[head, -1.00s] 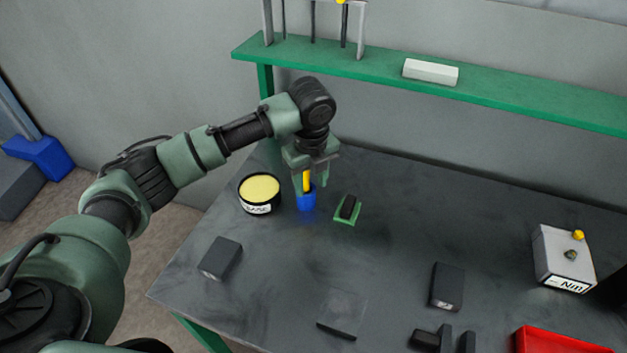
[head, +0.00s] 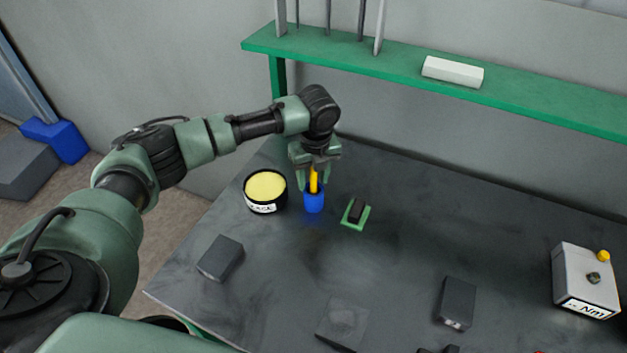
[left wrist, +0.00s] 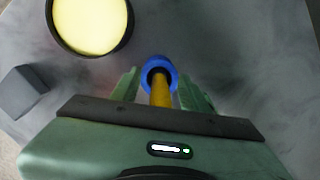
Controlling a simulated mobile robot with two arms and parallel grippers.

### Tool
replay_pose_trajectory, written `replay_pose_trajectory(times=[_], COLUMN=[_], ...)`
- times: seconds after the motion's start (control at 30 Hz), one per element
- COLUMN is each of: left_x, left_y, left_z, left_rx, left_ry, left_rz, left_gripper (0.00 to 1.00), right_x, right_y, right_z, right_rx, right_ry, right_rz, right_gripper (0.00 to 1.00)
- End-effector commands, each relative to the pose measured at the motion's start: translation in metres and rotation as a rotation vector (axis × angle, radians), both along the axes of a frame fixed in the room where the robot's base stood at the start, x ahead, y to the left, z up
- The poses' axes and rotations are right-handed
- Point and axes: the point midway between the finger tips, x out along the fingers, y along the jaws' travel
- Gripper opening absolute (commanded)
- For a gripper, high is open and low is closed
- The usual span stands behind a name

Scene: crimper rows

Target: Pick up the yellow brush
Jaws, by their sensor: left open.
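The yellow brush (head: 313,180) stands upright in a small blue cup (head: 314,202) on the dark table. My left gripper (head: 314,184) points down over the cup, with its fingers open on either side of the brush. In the left wrist view the yellow brush (left wrist: 160,92) rises from the blue cup (left wrist: 158,70) between the two green fingers of my left gripper (left wrist: 156,88). A gap shows between the brush and each finger. The brush's lower end is hidden in the cup. My right gripper is not in view.
A round black tin with yellow contents (head: 265,188) stands close left of the cup. A green tray with a dark block (head: 355,214) lies close right. Dark blocks (head: 221,258) lie nearer the front. A green shelf (head: 400,68) runs behind.

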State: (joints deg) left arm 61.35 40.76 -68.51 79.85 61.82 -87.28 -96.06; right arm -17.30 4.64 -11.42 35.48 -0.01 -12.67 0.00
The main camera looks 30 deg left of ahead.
Motion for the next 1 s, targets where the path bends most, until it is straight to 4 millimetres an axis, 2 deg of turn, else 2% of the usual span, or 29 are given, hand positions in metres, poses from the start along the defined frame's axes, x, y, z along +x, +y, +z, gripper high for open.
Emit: replay_pose_trajectory(times=[0.27,0.4,0.43,0.77,1.0], left_x=[0.0,0.0,0.0,0.0,0.001], left_y=[0.0,0.0,0.0,0.0,0.0], left_z=[-0.004,-0.004,-0.004,-0.003,0.014], left_rx=[0.001,0.001,0.0,0.001,-0.001], left_ry=[0.0,-0.001,0.0,-0.001,-0.003], left_rz=[0.0,0.0,0.0,0.0,0.0], left_gripper=[0.45,0.06,0.0,0.0,0.0], right_x=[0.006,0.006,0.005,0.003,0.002], right_y=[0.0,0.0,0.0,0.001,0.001], right_z=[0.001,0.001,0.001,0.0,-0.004], right_rx=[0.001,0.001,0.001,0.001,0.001], right_ry=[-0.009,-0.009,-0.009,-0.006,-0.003], right_rz=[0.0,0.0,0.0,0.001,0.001], right_gripper=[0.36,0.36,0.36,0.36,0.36])
